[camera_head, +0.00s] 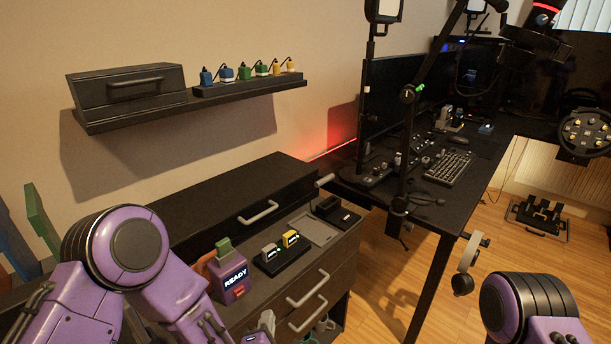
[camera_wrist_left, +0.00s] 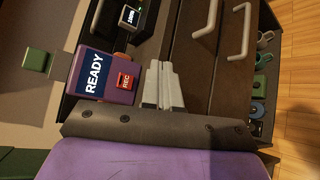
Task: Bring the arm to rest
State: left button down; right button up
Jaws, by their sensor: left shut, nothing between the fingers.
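My left arm comes in from the lower left in the head view. My left gripper (camera_head: 266,322) is low at the picture's bottom edge, in front of the drawer cabinet (camera_head: 338,262), only partly in view. In the left wrist view its pale fingers (camera_wrist_left: 161,68) are together and empty. They are beside the purple box (camera_wrist_left: 104,73) with a READY screen and a red REC button, apparently apart from it. The box (camera_head: 230,277) stands on the cabinet's front left part. My right arm shows at the lower right, but its gripper is out of the picture.
A small black dock (camera_head: 282,256) with two modules sits right of the box. Drawer handles (camera_head: 307,289) stick out from the cabinet front. A wall shelf (camera_head: 195,104) holds a case and several colored plugs. A black desk (camera_head: 440,208) stands to the right, with open floor below.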

pick_arm(q)
jog(key=s+a+f+m+g, duration=0.75)
jog(key=s+f+m, duration=0.45)
jog(key=f+m, duration=0.2)
jog(key=s+a+f+m+g+y, duration=0.1)
jog(key=s+a+f+g, duration=0.1)
jog(key=s+a, duration=0.3)
jog(key=s+a+f+m+g+y, duration=0.1)
jog(key=s+a+f+g, duration=0.1)
jog(key=s+a, duration=0.3)
jog(key=s, duration=0.4)
jog(key=shift+s+a+f+m, duration=0.2)
jog(key=shift+s+f+m, duration=0.1)
